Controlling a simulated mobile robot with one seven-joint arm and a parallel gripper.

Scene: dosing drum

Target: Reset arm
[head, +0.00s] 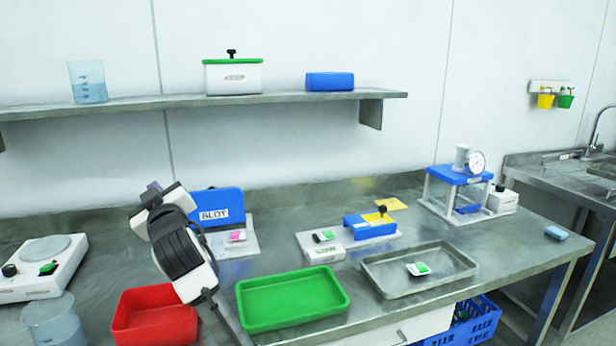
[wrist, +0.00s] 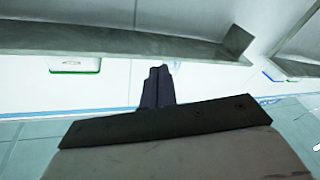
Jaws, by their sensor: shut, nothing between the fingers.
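In the wrist view my gripper (wrist: 158,84) shows as dark fingers close together, shut and empty. It is in front of the wall and left of the blue BLOT box (head: 222,205) in the head view. It is apart from the shelf above. No object is held.
A red tray (head: 150,335) and green tray (head: 290,300) lie near the bench front. A metal tray (head: 455,262) is at right, with a blue-topped chamber (head: 458,175) behind it. A hotplate (head: 40,250) and beaker (head: 53,322) stand at left. The shelf (head: 180,102) overhangs the back.

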